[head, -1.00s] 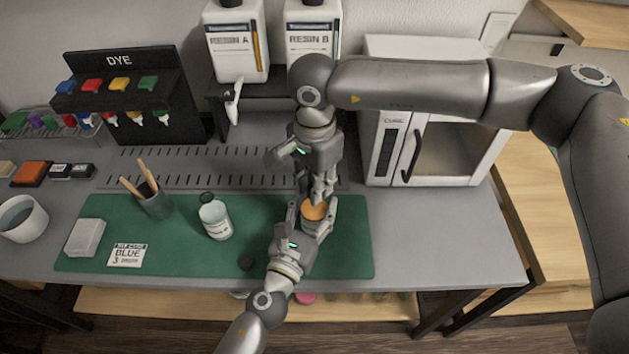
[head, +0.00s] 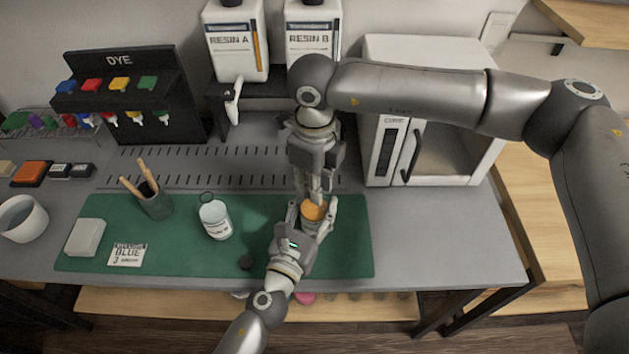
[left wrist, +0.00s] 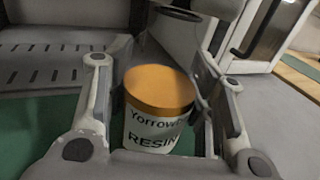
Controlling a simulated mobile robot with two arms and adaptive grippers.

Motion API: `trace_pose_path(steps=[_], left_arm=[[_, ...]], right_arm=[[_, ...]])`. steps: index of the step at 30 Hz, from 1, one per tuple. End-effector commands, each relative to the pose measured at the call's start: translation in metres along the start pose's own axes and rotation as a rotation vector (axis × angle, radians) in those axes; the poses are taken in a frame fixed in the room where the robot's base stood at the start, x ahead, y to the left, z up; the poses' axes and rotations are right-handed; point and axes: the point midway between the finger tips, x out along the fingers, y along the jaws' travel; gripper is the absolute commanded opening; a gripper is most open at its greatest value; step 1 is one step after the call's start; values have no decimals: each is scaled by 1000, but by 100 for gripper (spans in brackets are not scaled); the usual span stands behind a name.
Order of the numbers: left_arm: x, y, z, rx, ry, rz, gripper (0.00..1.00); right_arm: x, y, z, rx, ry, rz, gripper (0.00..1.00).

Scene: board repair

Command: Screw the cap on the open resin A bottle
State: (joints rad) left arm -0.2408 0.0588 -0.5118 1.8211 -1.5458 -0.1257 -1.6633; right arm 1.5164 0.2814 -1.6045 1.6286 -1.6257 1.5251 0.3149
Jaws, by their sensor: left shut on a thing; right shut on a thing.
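A white jar labelled RESIN (left wrist: 152,132) with an orange cap (left wrist: 160,88) stands upright on the green mat; the cap also shows in the head view (head: 313,211). The cap sits on top of the jar and looks level. My left gripper (head: 309,222) is shut around the jar body, one finger on each side. My right gripper (head: 318,194) points down from above, shut on the orange cap; its fingers partly hide the cap. The jar's neck and thread are hidden.
A pale labelled bottle (head: 215,220) and a small dark cap (head: 246,263) are left of the jar. Resin A (head: 236,45) and Resin B (head: 311,35) containers stand behind.

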Motion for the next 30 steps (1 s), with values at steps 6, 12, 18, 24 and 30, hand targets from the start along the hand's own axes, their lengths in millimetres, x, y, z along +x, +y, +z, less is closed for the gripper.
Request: trace_pose_path(steps=[6,12,18,24,30], left_arm=[[0,-1,0,0,-1,-1,0],[0,0,0,0,-1,-1,0],[0,0,0,0,-1,-1,0],[0,0,0,0,-1,-1,0],[0,0,0,0,-1,-1,0]], right_arm=[[0,1,0,-4,-1,1,40],[0,0,0,-5,-1,0,48],[-2,0,0,-5,-1,0,48],[-28,0,1,-5,-4,-2,48],[-72,0,1,-5,-4,-2,48]])
